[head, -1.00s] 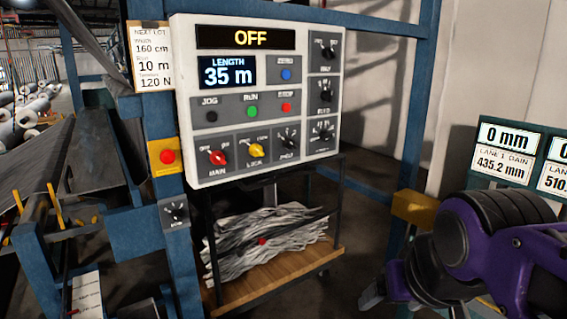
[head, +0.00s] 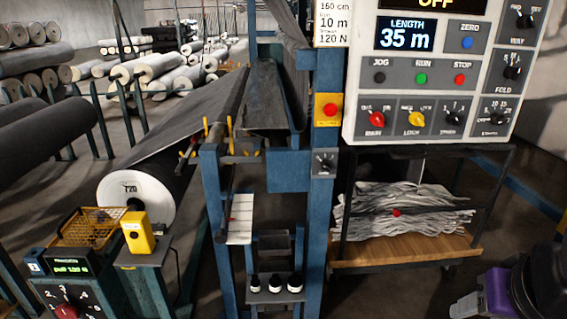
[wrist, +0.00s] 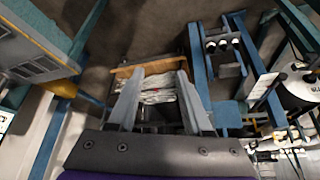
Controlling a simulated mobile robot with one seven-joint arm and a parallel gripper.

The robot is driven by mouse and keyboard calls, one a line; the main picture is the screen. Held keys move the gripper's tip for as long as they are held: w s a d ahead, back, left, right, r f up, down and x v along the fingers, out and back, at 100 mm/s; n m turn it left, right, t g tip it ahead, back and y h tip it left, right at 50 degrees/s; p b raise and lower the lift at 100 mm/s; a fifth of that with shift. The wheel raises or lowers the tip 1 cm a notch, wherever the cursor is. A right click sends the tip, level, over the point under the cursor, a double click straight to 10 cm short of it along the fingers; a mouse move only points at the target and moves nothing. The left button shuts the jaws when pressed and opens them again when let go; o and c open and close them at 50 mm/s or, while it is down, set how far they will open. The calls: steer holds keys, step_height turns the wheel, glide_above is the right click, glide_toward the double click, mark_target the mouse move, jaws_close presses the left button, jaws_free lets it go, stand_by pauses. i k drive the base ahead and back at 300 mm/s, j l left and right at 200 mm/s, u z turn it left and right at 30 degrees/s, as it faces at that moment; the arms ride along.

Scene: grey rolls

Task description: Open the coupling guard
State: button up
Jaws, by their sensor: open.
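An orange mesh cover (head: 95,228), which looks like the coupling guard, sits at the lower left of the head view, beside the end of the dark fabric roll. It appears to lie down over what is under it, but I cannot tell its latch or hinge. My gripper (wrist: 158,82) is open in the wrist view, with nothing between its fingers. It points down toward the floor and the shelf of white scraps. In the head view only part of my purple and black arm shows at the lower right, far from the mesh cover.
A yellow box (head: 138,232) stands on a post right of the cover. A dial box (head: 68,297) is in front of it. The control panel (head: 432,72) and the scrap cart (head: 405,252) are at the right. Blue frame posts stand between the cart and the roll.

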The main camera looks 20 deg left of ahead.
mark_target(59, 236)
steer(key=u, duration=2.2)
steer(key=i+j+z, duration=0.15)
steer(key=z, duration=0.55)
steer(key=i+j+z, duration=0.25)
steer(key=j+z, duration=0.2)
steer(key=j, duration=0.3)
steer(key=i+j, duration=0.15)
steer(key=j, duration=0.25)
steer(key=i+j+z, duration=0.15)
steer(key=j, duration=0.2)
steer(key=i+j, duration=0.1)
steer(key=j, duration=0.3)
steer(key=i+j+z, duration=0.15)
steer(key=j, duration=0.25)
